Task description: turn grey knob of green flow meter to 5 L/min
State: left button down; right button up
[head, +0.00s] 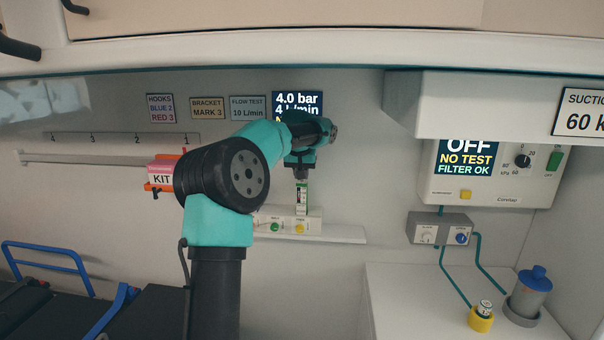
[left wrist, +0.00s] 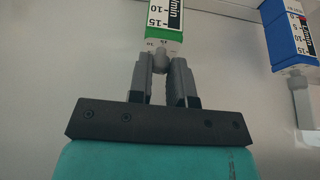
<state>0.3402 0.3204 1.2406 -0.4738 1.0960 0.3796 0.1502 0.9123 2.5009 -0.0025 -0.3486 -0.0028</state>
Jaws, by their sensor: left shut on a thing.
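The green flow meter (head: 301,200) stands upright at the back wall, below the end of my left arm. In the left wrist view its green end (left wrist: 164,40) and white scale show at the top. My left gripper (head: 302,174) is at that end. In the left wrist view its two fingers (left wrist: 161,66) are closed on the grey knob (left wrist: 160,57), one on each side. A wall display (head: 297,103) reads 4.0 bar and 4 L/min; its lowest line is mostly hidden by my arm. My right gripper is not in view.
A blue flow meter (left wrist: 288,42) is to the right in the left wrist view. A sign (head: 248,108) reads FLOW TEST 10 L/min. An orange KIT holder (head: 161,172) is left of my arm. A suction unit (head: 492,165) and a white counter (head: 420,300) are at the right.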

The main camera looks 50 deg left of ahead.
pick_arm(q)
jog(key=shift+a+m+h, duration=0.1)
jog(key=shift+m+h, duration=0.3)
jog(key=shift+m, duration=0.7)
jog(key=shift+t, duration=0.3)
jog(key=c, duration=1)
grip_release()
jog(key=shift+c, duration=0.2)
jog(key=shift+s, duration=0.1)
jog(key=v, duration=0.7)
jog(key=shift+r, duration=0.3)
